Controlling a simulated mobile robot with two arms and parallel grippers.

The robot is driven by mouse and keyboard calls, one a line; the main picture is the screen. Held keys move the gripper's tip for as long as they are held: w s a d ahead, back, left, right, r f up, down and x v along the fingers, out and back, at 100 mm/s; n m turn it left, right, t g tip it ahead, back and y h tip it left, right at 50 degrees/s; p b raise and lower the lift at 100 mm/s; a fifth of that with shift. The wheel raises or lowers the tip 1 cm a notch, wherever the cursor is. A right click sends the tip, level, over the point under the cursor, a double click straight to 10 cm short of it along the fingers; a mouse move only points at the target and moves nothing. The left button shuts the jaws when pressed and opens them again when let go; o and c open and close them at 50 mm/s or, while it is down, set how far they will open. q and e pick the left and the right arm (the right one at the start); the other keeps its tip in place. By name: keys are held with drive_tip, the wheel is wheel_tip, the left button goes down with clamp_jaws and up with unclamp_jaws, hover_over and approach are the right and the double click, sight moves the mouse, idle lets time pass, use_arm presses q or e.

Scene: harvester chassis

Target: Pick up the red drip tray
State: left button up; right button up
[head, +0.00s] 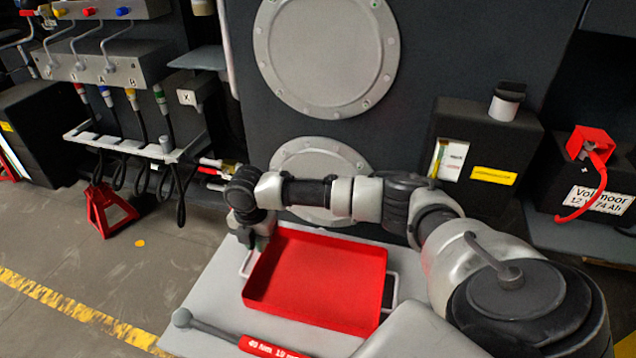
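The red drip tray (318,275) is a shallow rectangular tray with a pale handle on its left side and another on its right. It lies on a light grey surface (208,300) low in front of the machine and looks empty. My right arm reaches in from the right across the tray's far side. My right gripper (252,242) points down at the tray's far left corner, close to the left handle. Its fingertips are small and dark, so I cannot tell whether they are open or touch the handle. My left gripper is not in view.
A torque-type wrench (240,338) with a red label lies along the near edge. A red jack stand (106,208) and hanging hoses are at left. A black box (485,155) and a battery (590,195) with a red terminal cover are at right. Open floor lies at left.

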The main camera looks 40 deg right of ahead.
sight(259, 259)
drive_tip(key=shift+f, duration=0.65)
drive_tip(key=f, duration=0.2)
drive_tip(key=f+p, duration=0.1)
drive_tip(key=f, duration=0.1)
drive_tip(key=shift+s+a+f, duration=0.15)
drive_tip(key=shift+a+f, duration=0.05)
drive_tip(key=shift+f, duration=0.2)
clamp_jaws()
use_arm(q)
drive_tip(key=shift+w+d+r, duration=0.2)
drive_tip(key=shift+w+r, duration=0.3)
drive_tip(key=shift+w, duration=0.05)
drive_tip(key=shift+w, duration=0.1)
use_arm(e)
drive_tip(key=shift+r, duration=0.1)
